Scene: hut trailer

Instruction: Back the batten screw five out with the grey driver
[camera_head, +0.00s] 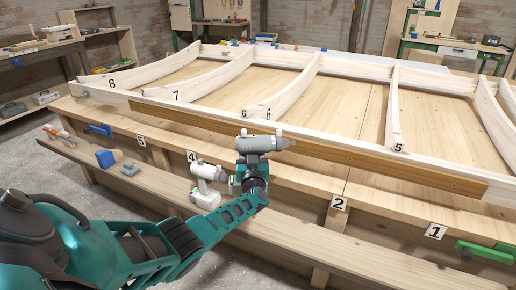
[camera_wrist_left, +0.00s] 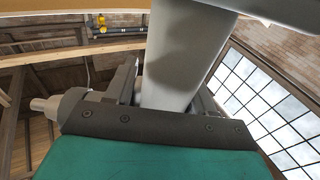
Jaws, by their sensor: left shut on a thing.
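My left gripper (camera_head: 250,166) is shut on the grey driver (camera_head: 262,144). The driver's handle also shows in the left wrist view (camera_wrist_left: 185,60), upright between the jaws. In the head view the driver's nose points right, in front of the brown batten (camera_head: 350,154); I cannot tell whether it touches. The batten runs along the near side of the white frame (camera_head: 330,142). Small dark marks show near its right end, but I cannot make out which is screw five. My right gripper is not in view.
A white driver (camera_head: 205,184) stands on the lower bench ledge (camera_head: 290,240), just left of my gripper. A blue block (camera_head: 106,158) and a green clamp-like thing (camera_head: 487,252) are farther out. Curved ribs (camera_head: 293,85) with number tags rise behind the batten.

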